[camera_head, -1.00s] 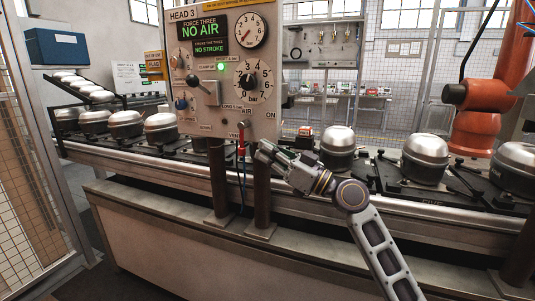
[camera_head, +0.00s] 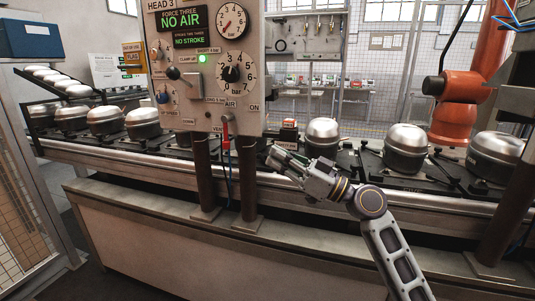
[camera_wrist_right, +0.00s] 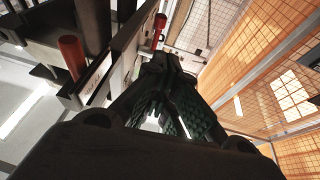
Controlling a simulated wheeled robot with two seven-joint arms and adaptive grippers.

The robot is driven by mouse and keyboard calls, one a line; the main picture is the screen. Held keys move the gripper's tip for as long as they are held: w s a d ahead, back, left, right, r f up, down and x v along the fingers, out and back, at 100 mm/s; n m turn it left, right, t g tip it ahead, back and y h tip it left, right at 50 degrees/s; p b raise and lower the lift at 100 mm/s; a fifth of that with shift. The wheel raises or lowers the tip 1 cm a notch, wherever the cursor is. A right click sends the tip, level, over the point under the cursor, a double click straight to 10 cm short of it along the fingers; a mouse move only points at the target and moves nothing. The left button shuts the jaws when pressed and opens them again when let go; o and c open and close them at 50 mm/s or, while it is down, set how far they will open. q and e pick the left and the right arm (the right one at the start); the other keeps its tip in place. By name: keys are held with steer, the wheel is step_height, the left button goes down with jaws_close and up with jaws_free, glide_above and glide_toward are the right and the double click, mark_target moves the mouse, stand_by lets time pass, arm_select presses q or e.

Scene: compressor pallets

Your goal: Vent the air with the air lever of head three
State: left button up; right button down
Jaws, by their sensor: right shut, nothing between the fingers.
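The HEAD 3 panel (camera_head: 205,95) stands over the line on posts, its display (camera_head: 181,20) reading "NO AIR" and "NO STROKE". The red air lever (camera_head: 226,130) hangs at the panel's lower edge below the AIR label, pointing down beside the VENT label. My right gripper (camera_head: 274,157) is shut and empty, to the right of the lever and a little lower, apart from it in the picture. In the right wrist view, its dark fingers (camera_wrist_right: 170,95) are together. Two red handles show there, and I cannot tell which is the air lever. My left gripper is out of view.
Silver compressors, such as one behind my gripper (camera_head: 322,132), stand on the conveyor. Two brown posts (camera_head: 247,180) rise below the panel. An orange robot arm (camera_head: 460,90) stands at right. The space right of the posts, before the conveyor, holds my right arm.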

steer(key=shift+v, duration=1.15)
